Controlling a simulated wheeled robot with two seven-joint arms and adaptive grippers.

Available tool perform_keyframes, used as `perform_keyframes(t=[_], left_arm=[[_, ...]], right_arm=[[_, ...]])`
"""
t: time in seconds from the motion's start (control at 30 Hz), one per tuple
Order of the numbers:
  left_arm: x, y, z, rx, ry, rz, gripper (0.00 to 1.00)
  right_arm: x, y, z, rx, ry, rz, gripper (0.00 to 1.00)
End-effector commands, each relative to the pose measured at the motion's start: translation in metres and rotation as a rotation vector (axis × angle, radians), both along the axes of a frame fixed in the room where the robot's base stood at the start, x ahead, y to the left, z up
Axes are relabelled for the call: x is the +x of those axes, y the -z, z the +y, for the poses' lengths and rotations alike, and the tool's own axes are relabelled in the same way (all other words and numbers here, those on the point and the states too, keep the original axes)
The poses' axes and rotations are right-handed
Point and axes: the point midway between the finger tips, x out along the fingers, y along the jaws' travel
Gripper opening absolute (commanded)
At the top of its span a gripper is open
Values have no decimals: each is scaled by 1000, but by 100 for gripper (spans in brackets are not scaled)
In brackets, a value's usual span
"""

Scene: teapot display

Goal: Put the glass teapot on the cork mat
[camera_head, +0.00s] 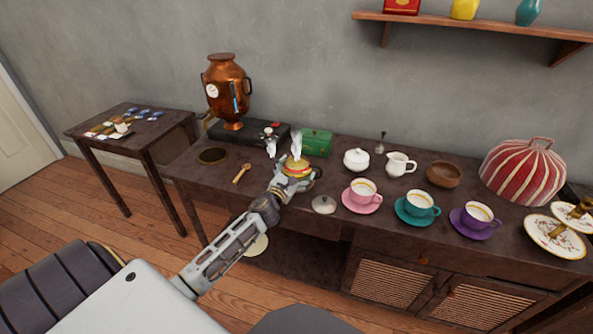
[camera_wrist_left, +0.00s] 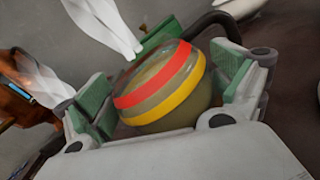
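The glass teapot (camera_head: 297,167) is round with red and yellow bands and a dark handle. White steam rises above it. My left gripper (camera_head: 294,182) is at the teapot, and its lower front is hidden by the gripper. In the left wrist view the teapot (camera_wrist_left: 163,90) lies between the two green-padded fingers, close to both. I cannot tell whether the pads press on it, or whether it rests on the table. A round brown mat with a dark rim, likely the cork mat (camera_head: 212,155), lies left of the teapot. My right gripper is not in view.
A wooden spoon (camera_head: 241,173) lies between mat and teapot. A copper samovar (camera_head: 228,88) stands behind. A green box (camera_head: 316,142), a pale lid (camera_head: 323,204), a white sugar bowl (camera_head: 356,160) and a pink cup (camera_head: 363,191) crowd the right. The table (camera_head: 190,170) is bare left of the mat.

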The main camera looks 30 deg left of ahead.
Motion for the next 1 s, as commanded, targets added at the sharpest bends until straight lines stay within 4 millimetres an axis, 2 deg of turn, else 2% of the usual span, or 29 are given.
perform_keyframes(t=[0.6, 0.77, 1.0], left_arm=[[-1, -3, 0, 0, 0, 0, 100], [-11, -1, -1, 1, 0, 1, 100], [-29, -1, -3, 0, 1, 1, 100]], right_arm=[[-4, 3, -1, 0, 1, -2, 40], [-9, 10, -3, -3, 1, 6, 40], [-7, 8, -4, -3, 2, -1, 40]])
